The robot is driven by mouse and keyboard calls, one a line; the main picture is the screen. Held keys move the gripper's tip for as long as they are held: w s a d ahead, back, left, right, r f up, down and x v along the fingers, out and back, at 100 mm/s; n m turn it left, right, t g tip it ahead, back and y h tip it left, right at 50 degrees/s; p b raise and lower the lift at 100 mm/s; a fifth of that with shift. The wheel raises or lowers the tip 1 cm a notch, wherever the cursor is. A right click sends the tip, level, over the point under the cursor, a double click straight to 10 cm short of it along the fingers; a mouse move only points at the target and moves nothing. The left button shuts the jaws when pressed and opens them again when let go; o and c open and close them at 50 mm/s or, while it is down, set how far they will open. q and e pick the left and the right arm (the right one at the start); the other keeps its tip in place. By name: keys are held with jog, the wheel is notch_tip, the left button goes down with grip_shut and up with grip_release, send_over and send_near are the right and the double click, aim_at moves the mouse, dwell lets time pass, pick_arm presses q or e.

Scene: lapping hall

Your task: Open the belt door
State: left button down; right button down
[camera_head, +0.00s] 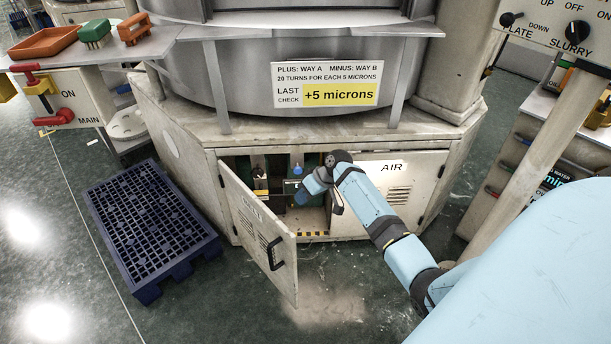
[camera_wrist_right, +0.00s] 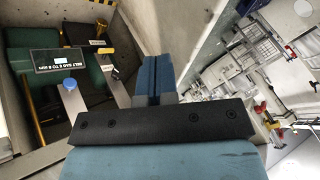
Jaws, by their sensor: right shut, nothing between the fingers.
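The belt door (camera_head: 250,225) is the left door of the machine's base cabinet. It stands swung outward, hinged on its left side, with a black handle (camera_head: 273,254) near its free edge. The opening beside it shows the cabinet interior (camera_head: 312,218). My right gripper (camera_head: 308,190) is at this opening, to the right of the door and apart from its handle. Its fingers (camera_wrist_right: 154,84) are together and empty in the right wrist view. That view also shows a label about belt sag (camera_wrist_right: 72,59) inside the cabinet. My left gripper is not in view.
The AIR door (camera_head: 398,183) right of the opening is shut. A dark blue pallet (camera_head: 150,222) lies on the floor to the left. A slanted post (camera_head: 545,140) and control panel (camera_head: 560,25) stand at right. The floor before the cabinet is clear.

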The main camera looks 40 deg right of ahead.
pick_arm(q)
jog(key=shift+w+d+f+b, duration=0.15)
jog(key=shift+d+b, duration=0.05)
jog(key=shift+b, duration=0.45)
pick_arm(e)
jog(key=w+a+f, duration=0.2)
jog(key=a+f, duration=0.2)
jog(key=a, duration=0.2)
jog(key=shift+a, duration=0.25)
jog(key=shift+f, duration=0.1)
